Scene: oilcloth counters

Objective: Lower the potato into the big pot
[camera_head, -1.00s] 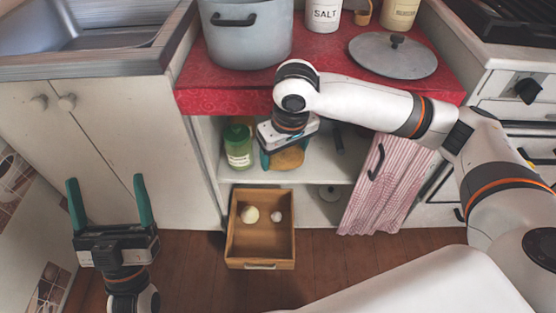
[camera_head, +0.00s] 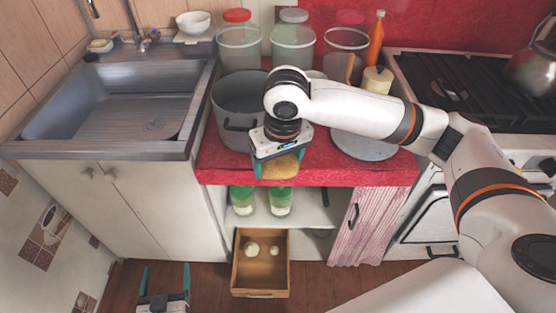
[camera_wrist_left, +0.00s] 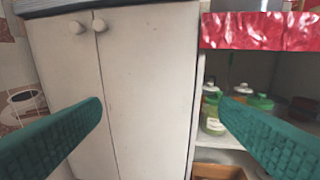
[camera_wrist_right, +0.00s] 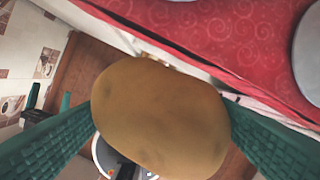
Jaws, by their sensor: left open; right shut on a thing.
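The potato (camera_head: 280,168) is brown and oval. My right gripper (camera_head: 277,165) is shut on it, in front of the edge of the red-covered counter. In the right wrist view the potato (camera_wrist_right: 160,118) fills the space between the green fingers. The big grey pot (camera_head: 232,112) stands open on the counter, behind and to the left of the right gripper; my right arm hides part of its right side. My left gripper (camera_head: 165,282) is open and empty, low at the bottom left in front of the sink cabinet.
A wooden drawer (camera_head: 236,275) with two pale round items sits below. The pot lid (camera_head: 365,147) lies on the counter right of the arm. Clear canisters (camera_head: 240,48) and an orange bottle (camera_head: 376,38) stand behind.

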